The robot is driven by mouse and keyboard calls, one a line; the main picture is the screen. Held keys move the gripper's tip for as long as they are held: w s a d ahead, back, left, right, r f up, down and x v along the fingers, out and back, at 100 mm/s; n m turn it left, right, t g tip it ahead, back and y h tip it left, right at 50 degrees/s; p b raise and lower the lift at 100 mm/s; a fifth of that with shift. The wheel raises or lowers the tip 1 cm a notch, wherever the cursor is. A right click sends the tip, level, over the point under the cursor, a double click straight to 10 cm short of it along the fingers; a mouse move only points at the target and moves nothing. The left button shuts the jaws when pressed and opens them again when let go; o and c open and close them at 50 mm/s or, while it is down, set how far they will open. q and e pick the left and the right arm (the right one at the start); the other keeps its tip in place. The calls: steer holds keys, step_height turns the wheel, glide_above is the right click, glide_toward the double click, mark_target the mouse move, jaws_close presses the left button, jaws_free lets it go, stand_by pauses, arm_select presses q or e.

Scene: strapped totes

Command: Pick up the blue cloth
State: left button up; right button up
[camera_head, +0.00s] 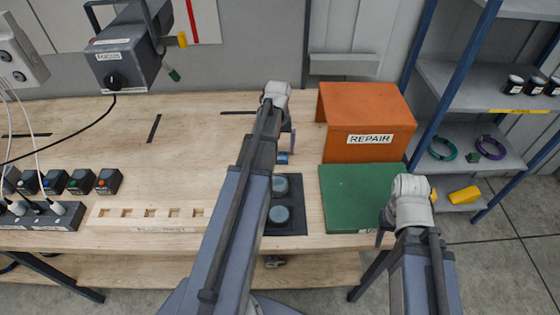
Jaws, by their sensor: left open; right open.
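I cannot make out a blue cloth in the head view. My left arm reaches across the workbench (190,120), and my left gripper (291,142) is partly hidden behind it, over the bench left of the orange box; it is open. A small blue cylinder-like item (281,158) shows just below it. My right gripper (383,232) is open at the front right edge of the green mat (350,195), mostly hidden by its own wrist. No cloth shows at either gripper.
An orange box labelled REPAIR (365,115) stands behind the mat. A dark plate with two round blue-grey discs (280,214) lies left of it. A slotted wooden strip (140,215) and several small switch boxes (80,181) are at left. A shelf rack (480,85) stands right.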

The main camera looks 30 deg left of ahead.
mark_target(280, 156)
arm_select(q)
steer(key=f+b, duration=0.5)
steer(key=shift+w+d+f, duration=0.1)
steer(key=shift+w+d, duration=0.05)
steer(key=shift+w, duration=0.1)
steer(key=shift+c, duration=0.4)
steer(key=c, duration=1.3)
steer(key=shift+r, duration=0.25)
